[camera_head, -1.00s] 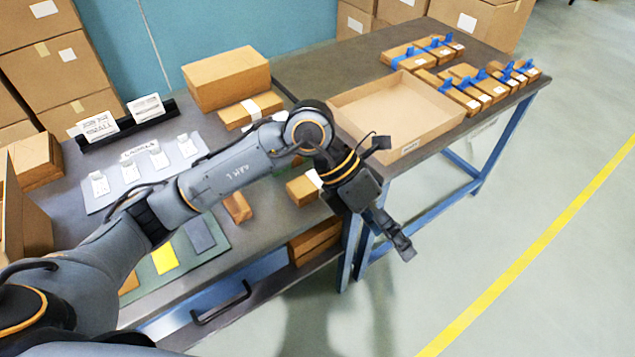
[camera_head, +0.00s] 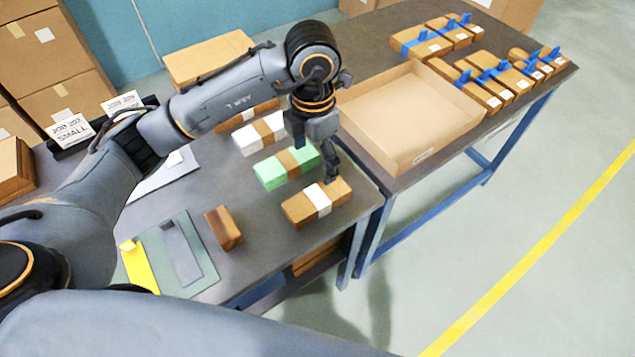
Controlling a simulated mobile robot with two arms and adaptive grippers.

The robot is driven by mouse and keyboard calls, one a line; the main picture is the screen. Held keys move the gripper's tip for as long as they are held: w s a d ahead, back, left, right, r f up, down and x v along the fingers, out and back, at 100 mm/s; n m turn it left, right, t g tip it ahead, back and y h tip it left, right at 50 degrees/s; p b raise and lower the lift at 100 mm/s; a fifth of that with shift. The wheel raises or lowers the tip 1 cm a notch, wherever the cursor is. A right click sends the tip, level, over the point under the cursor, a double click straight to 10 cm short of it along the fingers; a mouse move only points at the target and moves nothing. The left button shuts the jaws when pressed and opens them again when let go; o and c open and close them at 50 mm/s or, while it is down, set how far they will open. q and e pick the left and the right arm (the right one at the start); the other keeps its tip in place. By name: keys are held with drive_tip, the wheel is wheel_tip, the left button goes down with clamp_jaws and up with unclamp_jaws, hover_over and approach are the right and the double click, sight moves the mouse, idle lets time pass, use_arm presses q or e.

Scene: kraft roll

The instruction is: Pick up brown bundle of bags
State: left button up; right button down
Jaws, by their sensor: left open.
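A brown bundle of bags (camera_head: 298,210) with a white band lies near the front right corner of the table. A green bundle (camera_head: 270,175) with a brown band and a white bundle (camera_head: 248,142) with a brown band lie behind it in a row. My left gripper (camera_head: 316,160) points down with its fingers apart and empty. It hangs over the green and brown bundles, with one finger just behind the brown bundle. I cannot tell whether that finger touches it. My right gripper is not in view.
An open cardboard tray (camera_head: 420,152) stands on the adjoining table at the right, with several blue-clipped brown bundles (camera_head: 478,92) beyond it. A small brown block (camera_head: 224,228) and a green mat (camera_head: 202,262) lie at the left. A large box (camera_head: 205,58) stands behind my arm.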

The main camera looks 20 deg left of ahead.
use_arm(q)
hover_over(317, 196)
drive_tip(key=f, duration=0.7)
drive_tip(key=shift+s+a+p, duration=0.2)
drive_tip(key=shift+a+p, duration=0.05)
drive_tip(key=shift+p, duration=0.1)
drive_tip(key=shift+w+f, duration=0.1)
drive_tip(key=shift+f, duration=0.3)
drive_tip(key=shift+d+f+p, duration=0.15)
drive_tip(key=shift+f+p, duration=0.25)
drive_tip(key=shift+f, duration=0.3)
wheel_tip(317, 196, down, 3)
drive_tip(key=shift+d+f+p, duration=0.15)
drive_tip(key=shift+f+p, duration=0.05)
drive_tip(key=shift+p, duration=0.15)
drive_tip(key=shift+f, duration=0.2)
drive_tip(key=c, duration=1.3)
drive_tip(key=shift+c, duration=0.3)
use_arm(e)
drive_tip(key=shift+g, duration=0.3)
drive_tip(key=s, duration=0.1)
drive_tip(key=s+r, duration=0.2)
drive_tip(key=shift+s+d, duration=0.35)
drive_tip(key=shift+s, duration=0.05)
use_arm(q)
drive_tip(key=shift+r, duration=0.1)
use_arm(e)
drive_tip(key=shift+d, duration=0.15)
